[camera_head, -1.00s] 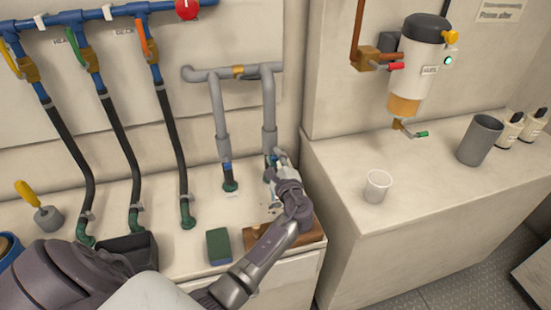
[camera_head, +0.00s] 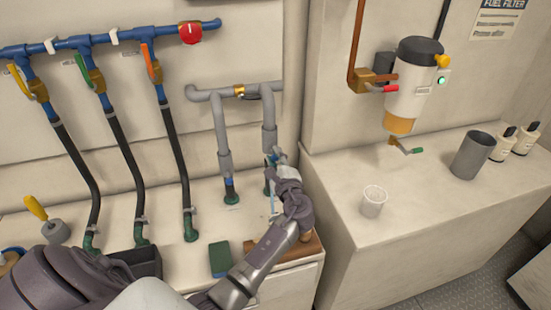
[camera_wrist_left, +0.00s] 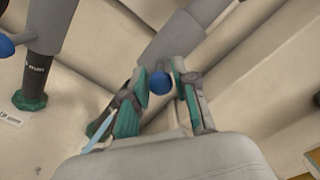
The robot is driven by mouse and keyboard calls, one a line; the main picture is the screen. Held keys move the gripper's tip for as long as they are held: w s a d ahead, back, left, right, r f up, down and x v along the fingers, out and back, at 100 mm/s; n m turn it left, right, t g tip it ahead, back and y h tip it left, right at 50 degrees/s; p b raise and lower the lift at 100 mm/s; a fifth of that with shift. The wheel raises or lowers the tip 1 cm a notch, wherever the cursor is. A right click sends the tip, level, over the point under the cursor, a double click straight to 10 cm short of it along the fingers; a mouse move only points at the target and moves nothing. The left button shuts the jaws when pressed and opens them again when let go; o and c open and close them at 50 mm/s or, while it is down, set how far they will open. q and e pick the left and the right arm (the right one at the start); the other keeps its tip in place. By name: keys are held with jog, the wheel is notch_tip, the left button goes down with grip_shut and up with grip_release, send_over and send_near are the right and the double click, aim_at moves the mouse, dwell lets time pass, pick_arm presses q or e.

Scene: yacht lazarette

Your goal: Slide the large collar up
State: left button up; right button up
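Two grey pipes drop from a horizontal pipe. The left one carries a grey collar (camera_head: 225,162) above a dark hose stub (camera_head: 230,187). The right one carries a grey collar (camera_head: 269,139), which sits higher than the left one. I take this right one as the large collar; it also shows in the wrist view (camera_wrist_left: 178,42), with a blue knob (camera_wrist_left: 160,83) at its lower end. My left gripper (camera_head: 273,158) is at this knob, its teal-padded fingers on either side and apparently closed on it. Contact is partly hidden. My right gripper is out of view.
A green block (camera_head: 220,259) and a brown board (camera_head: 286,246) lie near my left forearm. A white cup (camera_head: 374,201) and grey canister (camera_head: 475,150) stand on the right counter. Black hoses (camera_head: 178,160) run down at left.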

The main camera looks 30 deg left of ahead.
pick_arm(q)
jog(key=shift+o, duration=1.3)
jog(key=shift+d, duration=0.1)
jog(key=shift+s+d, duration=0.3)
jog(key=v, duration=1.1)
jog(key=shift+s+f, duration=0.1)
